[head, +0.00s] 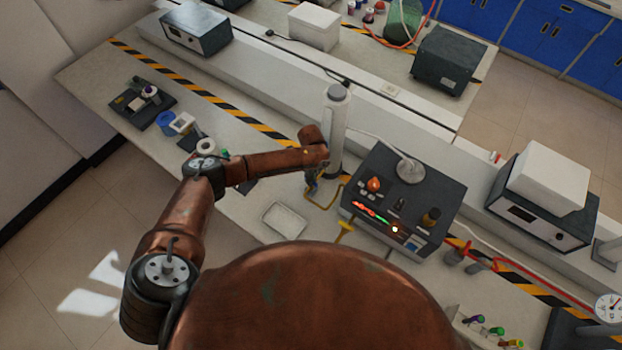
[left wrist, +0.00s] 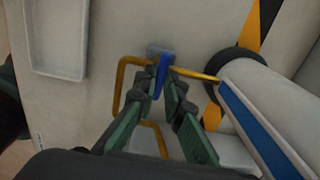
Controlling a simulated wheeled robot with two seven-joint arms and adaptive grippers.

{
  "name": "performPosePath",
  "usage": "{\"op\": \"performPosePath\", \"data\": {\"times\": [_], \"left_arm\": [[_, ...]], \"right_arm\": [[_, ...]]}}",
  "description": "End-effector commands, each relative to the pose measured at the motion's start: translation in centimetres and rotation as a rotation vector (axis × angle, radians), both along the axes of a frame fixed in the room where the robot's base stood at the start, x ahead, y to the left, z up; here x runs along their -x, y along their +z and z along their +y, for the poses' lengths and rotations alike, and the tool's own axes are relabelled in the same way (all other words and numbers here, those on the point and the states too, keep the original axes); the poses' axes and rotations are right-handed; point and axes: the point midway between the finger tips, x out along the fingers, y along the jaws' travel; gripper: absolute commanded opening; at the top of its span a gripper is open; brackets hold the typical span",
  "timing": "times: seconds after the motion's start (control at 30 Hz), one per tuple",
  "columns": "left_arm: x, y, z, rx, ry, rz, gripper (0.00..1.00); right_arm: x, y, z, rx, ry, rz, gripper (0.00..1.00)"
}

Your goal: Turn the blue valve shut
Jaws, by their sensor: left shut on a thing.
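The blue valve (left wrist: 162,70) shows in the left wrist view as a narrow blue lever against a small grey plate, beside yellow pipework (left wrist: 130,65). My left gripper (left wrist: 163,84) has its green fingers on both sides of the lever and is shut on it. In the head view my left gripper (head: 312,182) is small and partly hidden behind my forearm, just left of the white cylinder's foot. The valve's lower part is hidden between the fingers. My right gripper is not in view.
A white cylinder (head: 337,125) with a blue stripe stands close to the gripper. A dark control box (head: 405,200) with lit indicators is to its right. A shallow white tray (head: 284,218) lies in front. Small dark trays with parts (head: 143,103) are at the left.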

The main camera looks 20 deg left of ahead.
Motion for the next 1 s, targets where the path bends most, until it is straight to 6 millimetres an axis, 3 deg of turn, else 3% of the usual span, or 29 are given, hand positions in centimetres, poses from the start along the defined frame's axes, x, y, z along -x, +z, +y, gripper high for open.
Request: {"op": "performPosePath", "data": {"times": [0.17,0.2,0.47,0.77,1.0], "left_arm": [[-0.2,0.2,0.0,0.000,-0.002,-0.004,0.00],[-0.2,0.2,0.0,0.000,-0.002,-0.004,0.10],[-0.1,0.1,0.0,0.001,0.000,-0.002,0.27],[-0.1,0.3,0.0,0.000,0.000,-0.001,0.27],[-0.1,3.6,0.0,0.002,-0.001,-0.003,0.27]], "right_arm": [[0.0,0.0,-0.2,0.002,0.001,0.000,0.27],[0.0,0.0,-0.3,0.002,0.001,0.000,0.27],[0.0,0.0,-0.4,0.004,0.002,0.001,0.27],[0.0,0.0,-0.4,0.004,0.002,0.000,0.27],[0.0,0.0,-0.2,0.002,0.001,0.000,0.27]]}}
